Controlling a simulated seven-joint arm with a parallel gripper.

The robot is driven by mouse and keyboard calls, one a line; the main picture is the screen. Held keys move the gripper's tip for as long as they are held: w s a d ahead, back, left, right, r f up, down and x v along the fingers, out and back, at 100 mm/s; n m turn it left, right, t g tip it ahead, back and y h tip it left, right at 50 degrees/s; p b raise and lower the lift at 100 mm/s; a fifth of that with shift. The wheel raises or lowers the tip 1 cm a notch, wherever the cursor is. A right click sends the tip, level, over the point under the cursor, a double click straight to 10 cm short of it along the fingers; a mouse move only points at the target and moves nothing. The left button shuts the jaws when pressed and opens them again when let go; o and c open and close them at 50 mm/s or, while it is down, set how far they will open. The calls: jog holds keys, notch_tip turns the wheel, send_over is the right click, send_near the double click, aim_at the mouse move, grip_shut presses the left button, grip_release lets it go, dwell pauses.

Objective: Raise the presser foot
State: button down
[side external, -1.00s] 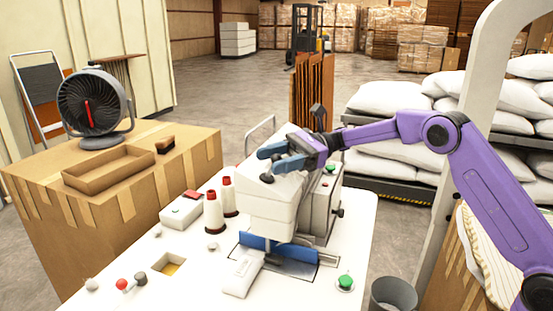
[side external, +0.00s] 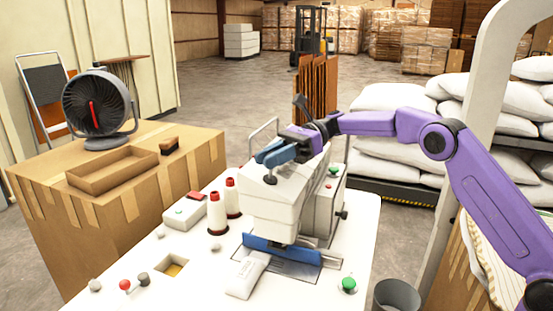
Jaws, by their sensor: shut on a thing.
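The white sewing machine head (side external: 275,205) stands on the white table, over a metal plate and a blue strip (side external: 268,250). My gripper (side external: 264,156), with blue fingers, is at the top of the head and is shut on what looks like the presser foot lever. The fingers hide most of that lever. A black knob (side external: 270,180) shows on the front of the head just below the fingers. The presser foot is too small and shaded to make out under the head. A white packet (side external: 247,275) lies in front of the blue strip, touching or nearly touching it.
Two thread cones (side external: 217,213) and a small box with a red piece (side external: 186,211) stand left of the machine. A green button (side external: 348,285) is at the right. A fan (side external: 97,105) stands on a carton (side external: 125,213). Stacked white sacks (side external: 400,160) are behind my arm.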

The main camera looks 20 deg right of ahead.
jog(key=shift+w+a+m+h, duration=0.4)
jog(key=shift+w+m+h, duration=0.1)
jog(key=shift+m+h, duration=0.35)
jog(key=shift+w+a+m+g, duration=0.1)
jog(key=shift+m+g, duration=0.15)
jog(key=shift+g, duration=0.05)
jog(key=c, duration=1)
grip_release()
jog(key=shift+o, duration=0.2)
